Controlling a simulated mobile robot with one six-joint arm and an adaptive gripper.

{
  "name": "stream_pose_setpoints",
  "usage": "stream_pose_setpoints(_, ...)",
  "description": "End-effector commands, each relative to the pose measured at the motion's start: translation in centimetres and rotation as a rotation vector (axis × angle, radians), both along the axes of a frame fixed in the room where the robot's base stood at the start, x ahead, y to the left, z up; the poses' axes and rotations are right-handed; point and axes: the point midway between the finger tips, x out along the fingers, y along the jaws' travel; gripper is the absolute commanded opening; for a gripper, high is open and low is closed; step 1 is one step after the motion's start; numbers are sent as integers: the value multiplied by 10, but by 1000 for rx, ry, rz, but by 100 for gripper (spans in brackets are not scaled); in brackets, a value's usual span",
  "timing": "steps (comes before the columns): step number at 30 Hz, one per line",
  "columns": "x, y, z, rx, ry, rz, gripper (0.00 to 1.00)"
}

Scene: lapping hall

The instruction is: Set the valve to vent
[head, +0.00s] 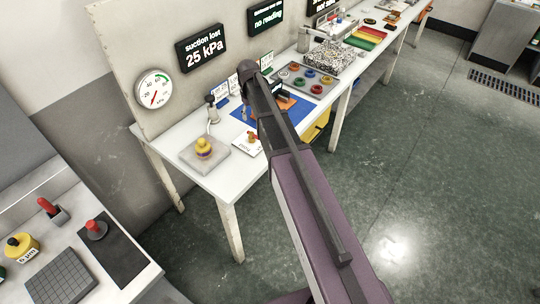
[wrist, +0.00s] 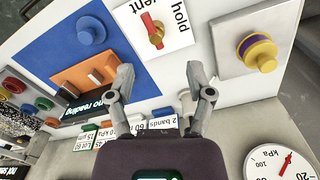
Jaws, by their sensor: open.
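The valve (wrist: 153,37) has a red and gold handle on a white plate (wrist: 178,35) marked "vent" and "hold". In the wrist view the handle lies between the two words; I cannot tell which one it points to. The valve also shows in the head view (head: 252,136), near the table's front edge. My gripper (wrist: 166,90) is open and empty, its fingers apart and clear of the handle. In the head view my arm hides most of my gripper.
A grey block with a yellow, purple-banded knob (wrist: 257,52) stands beside the valve. A blue mat (wrist: 40,50) with an orange plate (wrist: 80,75) lies on its other side. A gauge (head: 154,89) and a "suction lost 25 kPa" display (head: 201,48) are on the back panel.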

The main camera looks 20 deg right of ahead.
Motion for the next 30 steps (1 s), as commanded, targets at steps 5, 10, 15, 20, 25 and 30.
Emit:
stream_pose_setpoints(5,-30,-1,1,2,0,-31,68)
stream_pose_setpoints(10,-53,-2,2,3,0,-61,68)
stream_pose_setpoints(15,-77,-3,3,5,1,-90,68)
stream_pose_setpoints(20,-100,-3,3,6,1,-117,68)
stream_pose_setpoints(25,-123,-4,4,7,1,-145,68)
stream_pose_setpoints(30,-147,-5,5,9,2,-174,68)
